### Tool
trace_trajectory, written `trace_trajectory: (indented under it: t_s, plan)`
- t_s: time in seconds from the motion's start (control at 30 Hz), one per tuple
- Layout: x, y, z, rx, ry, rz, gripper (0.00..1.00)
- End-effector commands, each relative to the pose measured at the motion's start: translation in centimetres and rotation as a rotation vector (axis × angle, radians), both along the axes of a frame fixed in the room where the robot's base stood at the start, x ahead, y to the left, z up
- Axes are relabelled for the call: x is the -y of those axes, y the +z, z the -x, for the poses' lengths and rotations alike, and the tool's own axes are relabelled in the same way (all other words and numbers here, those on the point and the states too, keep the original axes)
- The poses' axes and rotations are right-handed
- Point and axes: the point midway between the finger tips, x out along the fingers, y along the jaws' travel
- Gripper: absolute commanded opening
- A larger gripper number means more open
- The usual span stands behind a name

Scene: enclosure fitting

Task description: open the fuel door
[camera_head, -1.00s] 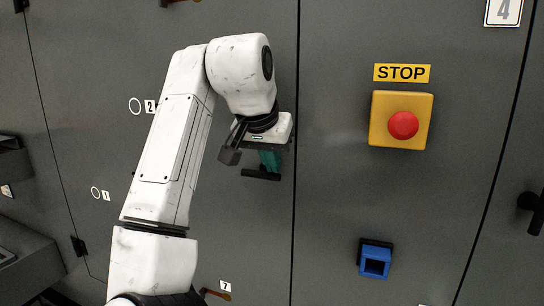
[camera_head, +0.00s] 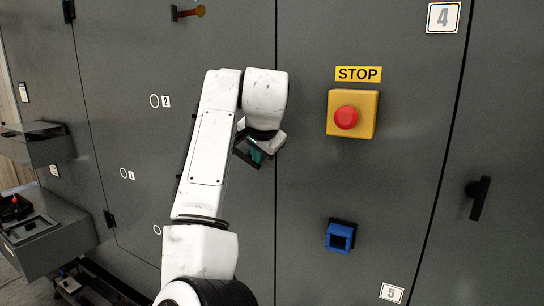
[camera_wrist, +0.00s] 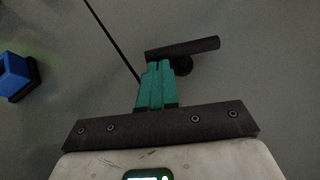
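My gripper (camera_head: 256,155) is in front of the grey cabinet front, just left of a vertical seam. In the wrist view its teal fingers (camera_wrist: 158,84) are together, with nothing visible between them. A black bar handle (camera_wrist: 200,46) on a round post is beyond the fingertips, slightly to the right. The fingertips overlap its lower edge in the picture; I cannot tell whether they touch it. In the head view my arm and gripper hide much of this area. No label naming a fuel door is readable.
A yellow box with a red stop button (camera_head: 346,117) and a blue square fitting (camera_head: 341,236) are right of the seam. Another black handle (camera_head: 478,198) is farther right. Grey trays (camera_head: 48,240) jut out at left.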

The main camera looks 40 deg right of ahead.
Motion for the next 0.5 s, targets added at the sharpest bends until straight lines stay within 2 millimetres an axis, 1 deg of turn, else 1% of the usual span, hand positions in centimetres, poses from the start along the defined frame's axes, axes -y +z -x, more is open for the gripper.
trace_trajectory:
  t_s: [0.03, 0.1, 0.3, 0.5]
  plan:
    - [0.06, -0.58, -0.06, 0.032, -0.002, -0.011, 0.0]
    - [0.1, -0.82, -0.1, 0.077, -0.002, -0.027, 0.0]
    - [0.16, -1.27, 0.03, 0.182, -0.002, -0.066, 0.0]
    - [0.18, -1.45, 0.08, 0.243, -0.001, -0.088, 0.0]
